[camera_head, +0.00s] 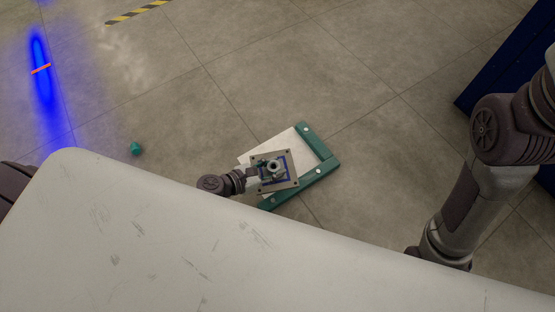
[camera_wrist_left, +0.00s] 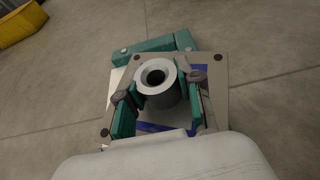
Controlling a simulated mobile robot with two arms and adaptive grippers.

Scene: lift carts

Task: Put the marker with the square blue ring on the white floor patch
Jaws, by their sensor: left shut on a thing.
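The marker is a square metal plate (camera_head: 286,183) with a blue square ring and a round hollow post in its middle. My left gripper (camera_head: 268,168) is shut on the post. In the left wrist view, green finger pads of the left gripper (camera_wrist_left: 155,98) press on both sides of the post (camera_wrist_left: 157,76). The plate is over the white floor patch (camera_head: 279,145) and covers much of it. I cannot tell whether the plate touches the patch or hangs just above it. My right gripper is out of view; only its arm shows at the right.
A green bracket (camera_head: 322,172) edges the patch on its far right side; it also shows in the wrist view (camera_wrist_left: 155,46). A small teal object (camera_head: 136,149) lies on the floor to the left. A dark blue cabinet (camera_head: 500,60) stands at the right. A yellow bin (camera_wrist_left: 20,20) shows in the wrist view.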

